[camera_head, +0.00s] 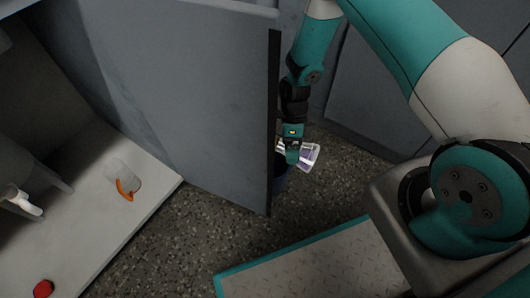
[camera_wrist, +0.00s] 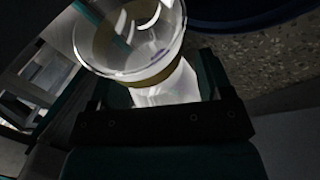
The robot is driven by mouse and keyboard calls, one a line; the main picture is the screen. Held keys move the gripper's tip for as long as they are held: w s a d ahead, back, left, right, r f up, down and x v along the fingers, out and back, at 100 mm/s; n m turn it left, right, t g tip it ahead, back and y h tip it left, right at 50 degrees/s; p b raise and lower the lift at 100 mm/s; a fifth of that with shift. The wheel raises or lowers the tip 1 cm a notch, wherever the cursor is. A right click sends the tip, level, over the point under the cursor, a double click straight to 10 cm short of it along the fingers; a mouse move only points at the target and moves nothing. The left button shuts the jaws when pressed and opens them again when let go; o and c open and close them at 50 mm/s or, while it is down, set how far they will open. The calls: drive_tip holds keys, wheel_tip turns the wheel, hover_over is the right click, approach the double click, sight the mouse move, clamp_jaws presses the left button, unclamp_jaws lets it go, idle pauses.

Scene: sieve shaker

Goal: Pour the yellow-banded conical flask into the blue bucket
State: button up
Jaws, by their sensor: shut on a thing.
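My gripper (camera_head: 292,150) is low beside the edge of a grey panel and is shut on the yellow-banded conical flask (camera_head: 309,156). The flask looks clear, tilted, with a purple tint. In the wrist view the flask (camera_wrist: 125,45) fills the upper left, and its yellow band (camera_wrist: 168,73) sits close to the jaws. A small purple patch shows inside it.
The tall grey panel (camera_head: 190,90) stands close to the left of my gripper. A white surface (camera_head: 85,225) at left holds a clear vessel with an orange band (camera_head: 123,183) and a red object (camera_head: 43,288). Speckled floor (camera_head: 325,200) is open at centre. Grey cabinets (camera_head: 375,85) stand behind.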

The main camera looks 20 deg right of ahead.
drive_tip(key=shift+w+a+f+m+g+h+b, duration=0.2)
drive_tip(key=shift+g+h+b, duration=0.1)
drive_tip(key=shift+g+h, duration=0.3)
drive_tip(key=shift+w+a+f+m+g+h+b, duration=0.1)
drive_tip(key=shift+a+f+m+g+h+b, duration=0.15)
drive_tip(key=shift+g+h, duration=0.35)
idle(3.3)
drive_tip(key=shift+r, duration=0.25)
idle(0.4)
